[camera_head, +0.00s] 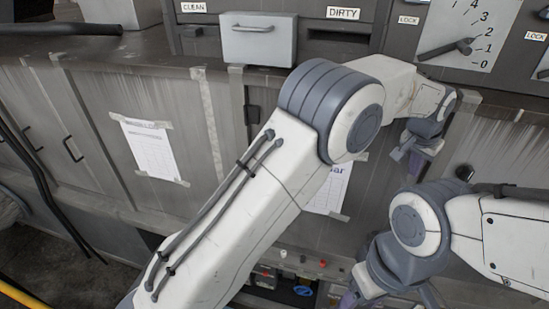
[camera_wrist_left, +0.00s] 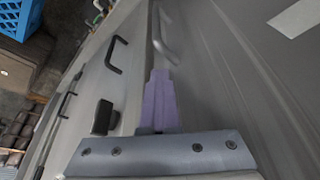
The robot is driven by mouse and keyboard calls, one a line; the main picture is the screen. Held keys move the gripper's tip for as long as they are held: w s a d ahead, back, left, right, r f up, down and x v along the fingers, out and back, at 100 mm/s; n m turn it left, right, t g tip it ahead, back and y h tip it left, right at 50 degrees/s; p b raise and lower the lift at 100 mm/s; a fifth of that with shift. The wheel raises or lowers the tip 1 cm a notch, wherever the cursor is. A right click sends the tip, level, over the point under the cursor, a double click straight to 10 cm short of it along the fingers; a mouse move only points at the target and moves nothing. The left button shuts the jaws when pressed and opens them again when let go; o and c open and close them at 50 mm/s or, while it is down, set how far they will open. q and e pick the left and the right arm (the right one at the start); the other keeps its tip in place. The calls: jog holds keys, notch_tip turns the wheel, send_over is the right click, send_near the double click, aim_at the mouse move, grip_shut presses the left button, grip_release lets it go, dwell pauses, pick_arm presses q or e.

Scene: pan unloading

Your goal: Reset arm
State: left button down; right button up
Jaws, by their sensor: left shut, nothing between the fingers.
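My left arm crosses the head view from the lower left. My left gripper (camera_head: 425,154) hangs at its end on the right, in front of the grey cabinet. Its purple fingers show together in the left wrist view (camera_wrist_left: 159,98), shut and empty. A grey handle shows just beyond their tips there; whether they touch it I cannot tell. My right arm comes in from the right. A little of my right gripper (camera_head: 350,299) shows at the bottom edge, and its jaw state is not clear.
A grey cabinet (camera_head: 80,115) with dark handles (camera_head: 73,149) stands across the view. Above it are a drawer (camera_head: 258,45), a slot labelled DIRTY (camera_head: 343,13) and a dial panel (camera_head: 462,38). A blue crate (camera_wrist_left: 18,15) shows at the wrist view's upper left.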

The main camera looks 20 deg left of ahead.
pick_arm(q)
jog(key=s+d+p+v, duration=0.1)
jog(key=p+v, duration=0.2)
jog(key=v, duration=0.5)
pick_arm(e)
notch_tip(320, 180, up, 4)
jog(key=s, duration=0.1)
pick_arm(q)
jog(key=s+a+f+g+b, duration=0.1)
jog(key=s+a+f+b, duration=0.5)
jog(key=s, duration=0.5)
jog(key=s+a+f+g+b, duration=0.1)
jog(key=s+a+f+b, duration=0.6)
jog(key=s, duration=0.5)
jog(key=s+a+f+g+y+b, duration=0.1)
jog(key=s+a+f+b, duration=0.5)
jog(key=s+f, duration=0.4)
jog(key=shift+s+a+m+g+b, duration=0.3)
jog(key=shift+s+m, duration=0.1)
jog(key=shift+s, duration=0.35)
pick_arm(e)
notch_tip(320, 180, down, 20)
jog(key=shift+r, duration=0.25)
pick_arm(q)
jog(key=shift+d, duration=0.1)
pick_arm(e)
jog(key=shift+s+d, duration=0.1)
jog(key=shift+s, duration=0.05)
